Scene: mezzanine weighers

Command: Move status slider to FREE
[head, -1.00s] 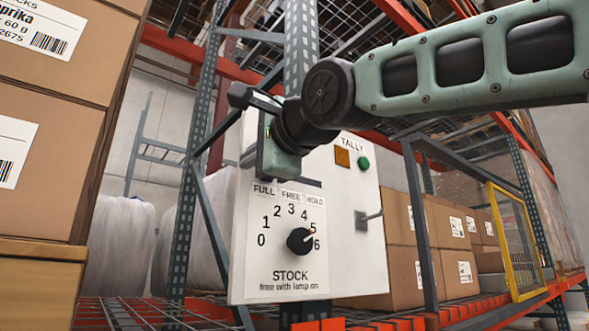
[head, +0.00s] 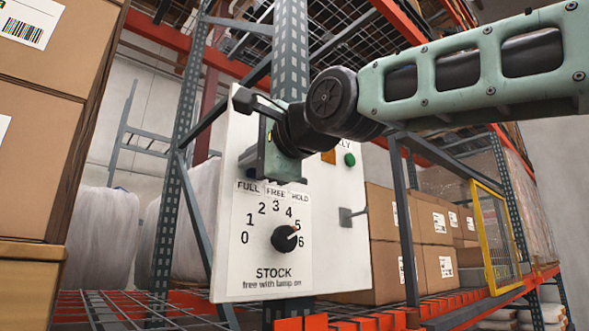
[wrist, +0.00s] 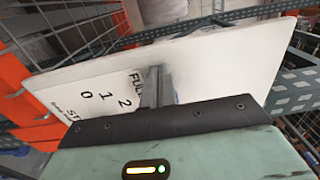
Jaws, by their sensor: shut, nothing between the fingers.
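The white panel (head: 345,215) carries the labels FULL, FREE and HOLD (head: 272,191) in a row above a dial. The status slider itself is hidden behind my gripper. My gripper (head: 270,158) is at the panel, just above these labels, and covers the slider area. In the wrist view my gripper (wrist: 157,75) is shut, its fingers reaching to the panel beside the word FULL. I cannot tell whether they touch the slider. The black dial knob (head: 285,238) has its pointer between 5 and 6.
Stacked cartons (head: 45,130) stand close on the left. A rack post (head: 178,170) stands behind the panel's left side.

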